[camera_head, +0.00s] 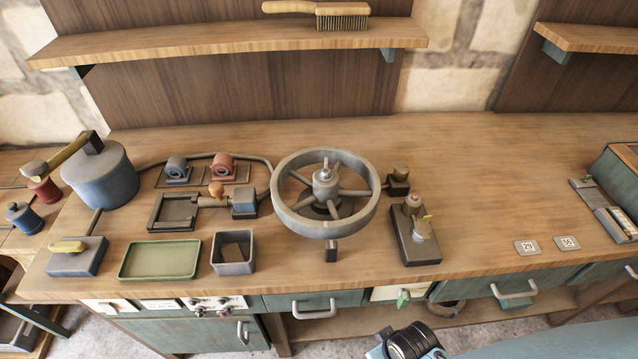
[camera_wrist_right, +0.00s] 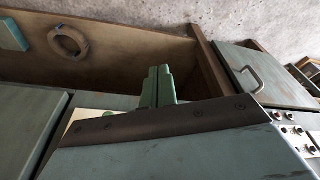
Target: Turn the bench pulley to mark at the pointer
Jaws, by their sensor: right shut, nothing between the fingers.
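The bench pulley (camera_head: 283,210) is a large grey spoked wheel lying flat, raised a little above the middle of the workbench. Its hub (camera_head: 326,188) has a small pale tip. A small dark block (camera_head: 331,251) stands at the pulley's front edge; I cannot tell if it is the pointer. No mark on the rim can be made out. My right gripper (camera_head: 403,298) has green fingers, below the bench's front edge and apart from the pulley. In the right wrist view its fingers (camera_wrist_right: 157,86) are together and empty. My left gripper is not in view.
Right of the pulley stand a dark fixture with brass parts (camera_head: 416,240) and a small block (camera_head: 398,181). To its left are a grey bin (camera_head: 233,268), a green tray (camera_head: 160,260) and a blue-grey cylinder (camera_head: 103,180). Two number tags (camera_head: 527,248) lie right. The bench's back right is clear.

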